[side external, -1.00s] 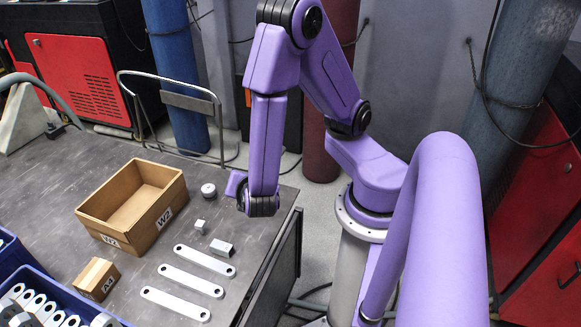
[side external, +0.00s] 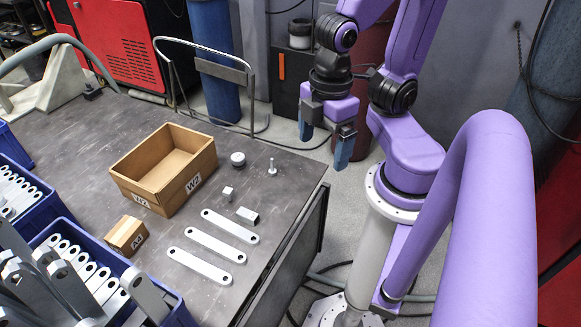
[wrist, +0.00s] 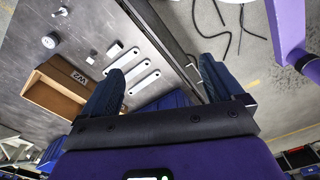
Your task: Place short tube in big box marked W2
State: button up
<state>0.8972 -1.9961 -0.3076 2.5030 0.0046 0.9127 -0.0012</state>
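The big open cardboard box marked W2 (side external: 190,178) stands on the grey table in the side view, empty as far as I see; it also shows in the wrist view (wrist: 62,82). Two small metal tube-like pieces lie to its right: a smaller block (side external: 228,193) and a longer square tube (side external: 247,215). I cannot tell for certain which is the short tube. Both show small in the wrist view. My gripper (side external: 323,153), with blue fingers, is open and empty, raised beyond the table's right edge, apart from all these pieces.
Three flat brackets (side external: 207,245) lie in front of the tubes. A round puck (side external: 238,159) and an upright bolt (side external: 272,170) stand behind. A small closed carton (side external: 127,235) and blue bins (side external: 170,312) of brackets are at left.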

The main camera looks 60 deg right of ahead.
dwell(0.3)
jog(key=w+d+f+n+t, duration=0.1)
jog(key=w+d+f+t, duration=0.15)
jog(key=w, duration=0.95)
jog(key=w+d+f+n+t, duration=0.1)
jog(key=w+f+t, duration=0.25)
jog(key=w, duration=0.75)
jog(key=n+g+y, duration=0.3)
jog(key=g+y, duration=0.1)
jog(key=g, duration=0.2)
send_near(248, 213)
jog(key=shift+x, duration=4.45)
